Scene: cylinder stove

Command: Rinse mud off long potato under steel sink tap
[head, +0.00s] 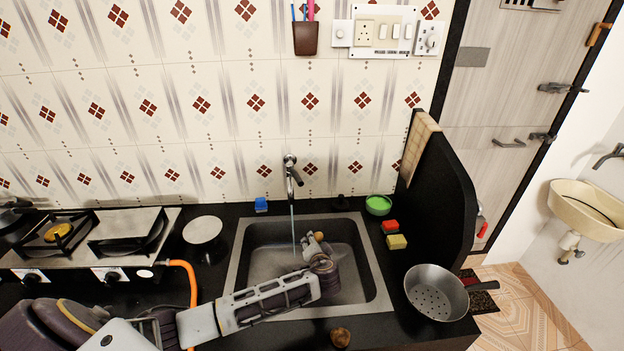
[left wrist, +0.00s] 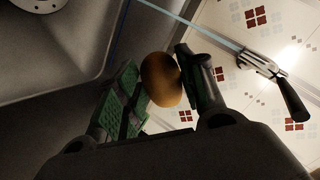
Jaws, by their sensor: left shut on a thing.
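My left gripper (head: 312,240) reaches into the steel sink (head: 262,235) and is shut on an oval brown potato (head: 319,236). In the left wrist view the potato (left wrist: 161,80) sits between the green-padded fingers; I see no clear mud on its shown side. The steel tap (head: 291,170) on the wall runs a thin stream of water (head: 293,222). In the head view the stream falls a little left of the potato, and in the left wrist view it passes apart from it. A second brown potato (head: 340,337) lies on the front counter. My right gripper is not in view.
A steel colander (head: 436,291) stands right of the sink. A gas stove (head: 85,240) with an orange hose is at left.

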